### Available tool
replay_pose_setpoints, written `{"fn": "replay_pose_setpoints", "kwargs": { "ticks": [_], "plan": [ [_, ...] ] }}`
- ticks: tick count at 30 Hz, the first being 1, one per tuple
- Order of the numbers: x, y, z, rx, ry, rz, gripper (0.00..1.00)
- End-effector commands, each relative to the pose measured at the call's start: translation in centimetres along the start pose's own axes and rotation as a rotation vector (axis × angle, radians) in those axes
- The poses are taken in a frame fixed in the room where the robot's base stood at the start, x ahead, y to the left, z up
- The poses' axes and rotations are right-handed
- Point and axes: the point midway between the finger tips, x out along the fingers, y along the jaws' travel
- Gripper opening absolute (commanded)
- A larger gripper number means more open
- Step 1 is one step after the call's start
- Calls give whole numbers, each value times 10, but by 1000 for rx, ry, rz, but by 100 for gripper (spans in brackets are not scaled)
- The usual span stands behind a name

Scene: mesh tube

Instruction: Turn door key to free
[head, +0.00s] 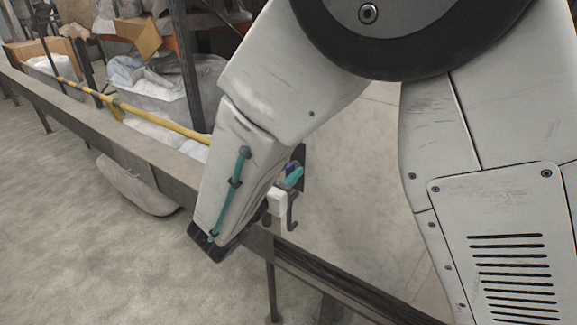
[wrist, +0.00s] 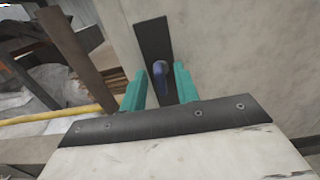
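A small blue key (wrist: 160,72) sticks out from a dark upright plate (wrist: 152,38) on a pale door panel (wrist: 215,50). My gripper (wrist: 159,84) has two teal fingers, one on each side of the key. Gaps show between the key and both fingers, so the gripper is open and holds nothing. In the head view the teal fingertips (head: 293,178) show just past my forearm, beside the dark plate (head: 300,154). My arm hides most of the key and plate there.
A long metal rail (head: 125,155) runs behind my arm, with a yellow bar (head: 160,122) along it. Shelving with sacks and a cardboard box (head: 138,36) stands at the back left. The concrete floor (head: 90,230) at left is mostly clear.

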Motion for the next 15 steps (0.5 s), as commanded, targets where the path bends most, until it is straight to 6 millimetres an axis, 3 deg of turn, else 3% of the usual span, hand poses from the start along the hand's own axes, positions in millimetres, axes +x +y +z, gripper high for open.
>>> {"fn": "replay_pose_setpoints", "kwargs": {
  "ticks": [4,12,15],
  "plan": [
    [11,0,0,0,-1,-1,31],
    [13,0,0,1,0,0,31],
    [13,0,0,1,0,0,6]
  ]
}}
